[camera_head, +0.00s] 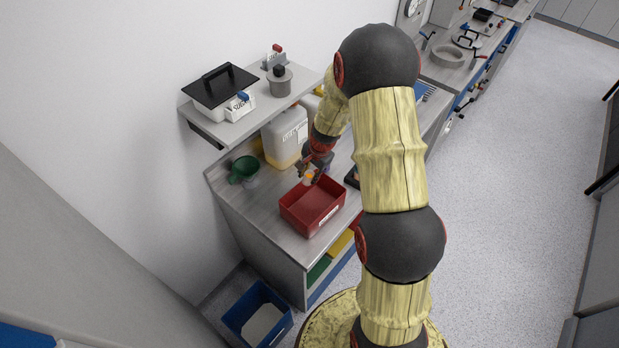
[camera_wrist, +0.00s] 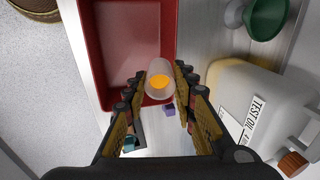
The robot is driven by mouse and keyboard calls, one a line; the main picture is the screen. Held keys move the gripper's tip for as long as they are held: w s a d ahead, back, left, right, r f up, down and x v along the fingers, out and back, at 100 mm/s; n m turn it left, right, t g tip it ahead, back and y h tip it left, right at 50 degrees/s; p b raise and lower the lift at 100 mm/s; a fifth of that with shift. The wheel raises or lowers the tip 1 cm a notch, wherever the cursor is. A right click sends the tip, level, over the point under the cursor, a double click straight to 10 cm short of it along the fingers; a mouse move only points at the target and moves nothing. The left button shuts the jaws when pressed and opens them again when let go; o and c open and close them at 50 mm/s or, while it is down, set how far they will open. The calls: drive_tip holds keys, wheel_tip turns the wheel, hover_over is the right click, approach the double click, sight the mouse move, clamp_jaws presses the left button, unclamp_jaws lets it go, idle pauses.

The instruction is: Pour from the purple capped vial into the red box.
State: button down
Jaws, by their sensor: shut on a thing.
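My gripper (camera_head: 308,171) is shut on a small translucent vial with orange contents (camera_head: 309,179). In the wrist view, the vial (camera_wrist: 160,80) sits between the fingertips (camera_wrist: 158,88), with a round end towards the camera. No cap shows on that end. A small purple piece (camera_wrist: 168,109) shows below the vial, between the fingers; I cannot tell whether it is a cap. The red box (camera_head: 296,219) stands on the bench, its inside looking empty. In the wrist view, the vial overlaps the edge of the red box (camera_wrist: 84,30).
A green funnel (camera_head: 243,169) and a large labelled canister (camera_head: 285,138) stand behind the box. A shelf (camera_head: 238,124) above carries a black-lidded container (camera_head: 220,87) and a grey pot (camera_head: 279,81). A blue bin (camera_head: 257,309) stands on the floor.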

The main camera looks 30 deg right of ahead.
drive_tip(key=shift+s+t+b, duration=0.1)
drive_tip(key=shift+t+b, duration=0.7)
drive_tip(key=shift+b, duration=4.3)
drive_tip(key=shift+f+t+y+b, duration=0.1)
drive_tip(key=shift+t+y+b, duration=0.7)
drive_tip(key=shift+b, duration=5.8)
